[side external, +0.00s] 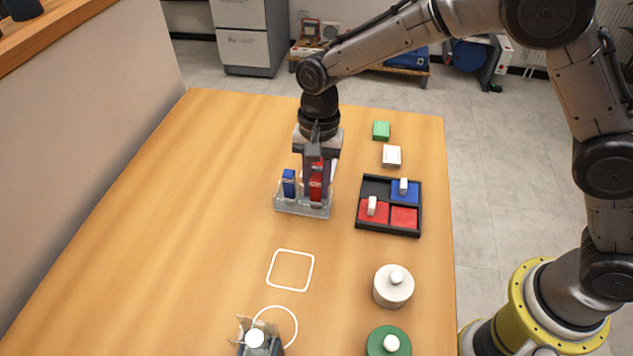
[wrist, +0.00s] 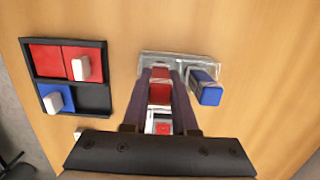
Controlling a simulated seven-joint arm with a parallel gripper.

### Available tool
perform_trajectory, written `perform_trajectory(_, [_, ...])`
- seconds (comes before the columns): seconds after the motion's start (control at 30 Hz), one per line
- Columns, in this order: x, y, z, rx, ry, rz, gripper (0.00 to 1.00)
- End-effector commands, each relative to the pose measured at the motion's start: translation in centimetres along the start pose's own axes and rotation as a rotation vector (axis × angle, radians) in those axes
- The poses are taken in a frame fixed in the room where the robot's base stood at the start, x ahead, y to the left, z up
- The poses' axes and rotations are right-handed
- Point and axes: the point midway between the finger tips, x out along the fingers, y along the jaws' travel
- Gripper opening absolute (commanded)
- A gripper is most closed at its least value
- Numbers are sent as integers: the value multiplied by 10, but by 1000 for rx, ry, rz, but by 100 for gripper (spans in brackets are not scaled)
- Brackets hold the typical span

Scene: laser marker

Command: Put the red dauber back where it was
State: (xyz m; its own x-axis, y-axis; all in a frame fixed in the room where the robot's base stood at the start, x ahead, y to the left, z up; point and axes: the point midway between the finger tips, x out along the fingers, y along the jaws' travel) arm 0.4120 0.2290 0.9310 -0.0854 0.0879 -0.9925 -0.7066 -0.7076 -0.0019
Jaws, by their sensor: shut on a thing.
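The red dauber (side external: 316,184) is upright between the fingers of my gripper (side external: 317,186), which is shut on it. It is at the right side of a clear holder (side external: 290,208); I cannot tell whether its bottom rests in the holder or is just above it. A blue dauber (side external: 289,183) stands in the holder's left side. In the wrist view, the red dauber (wrist: 160,92) shows between my two fingers, with the blue dauber (wrist: 209,92) to the right and the clear holder (wrist: 178,60) behind. My fingers hide part of the red dauber.
A black tray (side external: 388,233) with red and blue pads and two white-handled pieces is right of the holder. A white box (side external: 391,156) and green box (side external: 381,130) lie beyond. White-knobbed round pieces (side external: 393,287) stand nearer the camera. The table's left is clear.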

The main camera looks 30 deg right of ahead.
Motion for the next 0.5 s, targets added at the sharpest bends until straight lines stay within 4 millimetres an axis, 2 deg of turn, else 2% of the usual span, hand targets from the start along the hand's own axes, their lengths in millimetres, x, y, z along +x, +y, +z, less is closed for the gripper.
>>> perform_trajectory(0.07, [2, 0, 0, 0, 0, 0, 0])
perform_trajectory(0.1, [3, 0, 0, 0, 0, 0, 28])
perform_trajectory(0.27, [3, 0, 0, 0, 0, 0, 56])
perform_trajectory(0.5, [2, 0, 0, 0, 0, 0, 56])
